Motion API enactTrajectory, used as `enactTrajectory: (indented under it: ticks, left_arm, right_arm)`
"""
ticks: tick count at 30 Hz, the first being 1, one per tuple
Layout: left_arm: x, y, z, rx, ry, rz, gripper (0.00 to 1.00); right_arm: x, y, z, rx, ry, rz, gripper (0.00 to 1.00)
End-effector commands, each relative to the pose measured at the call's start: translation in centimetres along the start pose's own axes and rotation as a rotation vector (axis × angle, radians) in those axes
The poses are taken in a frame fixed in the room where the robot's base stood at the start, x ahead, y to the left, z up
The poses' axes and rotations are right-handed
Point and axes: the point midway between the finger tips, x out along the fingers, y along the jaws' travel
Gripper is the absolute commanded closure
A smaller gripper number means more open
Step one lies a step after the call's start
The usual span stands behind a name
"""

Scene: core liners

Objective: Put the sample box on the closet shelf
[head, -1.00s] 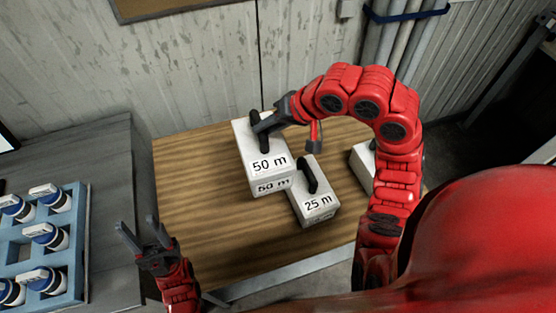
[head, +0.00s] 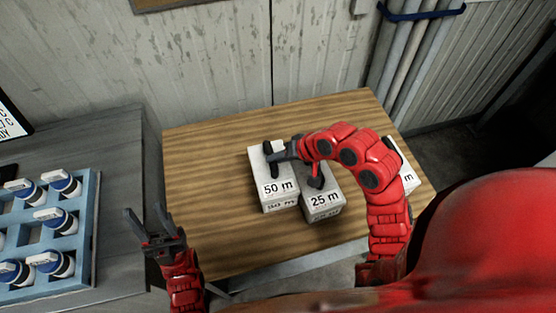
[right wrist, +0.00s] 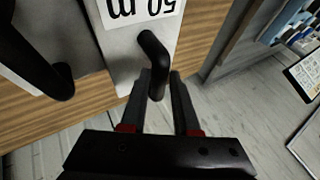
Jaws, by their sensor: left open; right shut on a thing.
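Three pale boxes with black handles are at the wooden table (head: 215,150) in the head view. The box marked 50 m (head: 279,189) is on the left, close beside the box marked 25 m (head: 324,203). My right gripper (head: 273,151) is shut on the 50 m box's handle; its fingers (right wrist: 163,82) are at that handle in the right wrist view. I cannot tell whether this box touches the table. A third box (head: 404,165) is partly hidden behind my right arm. My left gripper (head: 153,226) is open and empty at the table's left. No closet shelf shows.
A blue rack (head: 88,225) with several white-and-blue capped containers stands on the grey bench (head: 125,150) at left. A panelled wall (head: 210,60) and pipes (head: 395,60) stand behind the table. The table's left and back parts are clear.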

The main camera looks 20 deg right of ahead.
Motion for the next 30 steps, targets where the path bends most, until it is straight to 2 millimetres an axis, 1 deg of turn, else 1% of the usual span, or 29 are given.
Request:
enactTrajectory:
  ticks: [1, 3, 6, 14, 15, 19, 20, 30]
  left_arm:
    - [0.5, 0.0, -0.1, 0.0, 0.0, 0.0, 0.5]
    - [0.7, 0.0, -0.1, 0.0, 0.0, 0.0, 0.5]
    - [0.7, 0.0, -0.1, 0.0, 0.0, 0.0, 0.5]
    - [0.5, 0.0, -0.1, 0.0, 0.0, 0.0, 0.5]
    - [0.5, 0.0, -0.1, 0.0, 0.0, 0.0, 0.5]
    - [0.5, 0.0, -0.1, 0.0, 0.0, 0.0, 0.5]
    - [0.5, 0.0, -0.1, 0.0, 0.0, 0.0, 0.5]
    - [0.5, 0.0, -0.1, 0.0, 0.0, 0.0, 0.5]
  right_arm:
    - [0.5, 0.1, 0.3, 0.003, -0.005, -0.003, 1.0]
    - [1.2, 0.6, 0.6, 0.0, -0.003, -0.002, 1.0]
    - [1.7, 1.0, 0.8, -0.003, 0.001, -0.002, 1.0]
    - [1.8, 1.1, 0.8, -0.003, 0.003, -0.003, 1.0]
    - [1.9, 1.1, 0.8, -0.003, 0.003, -0.002, 0.67]
    - [1.8, 1.1, 0.8, -0.002, 0.002, -0.001, 0.44]
    - [1.8, 1.1, 0.8, -0.002, 0.002, -0.001, 0.41]
    - [1.6, 1.1, 0.7, -0.001, 0.003, -0.001, 0.41]
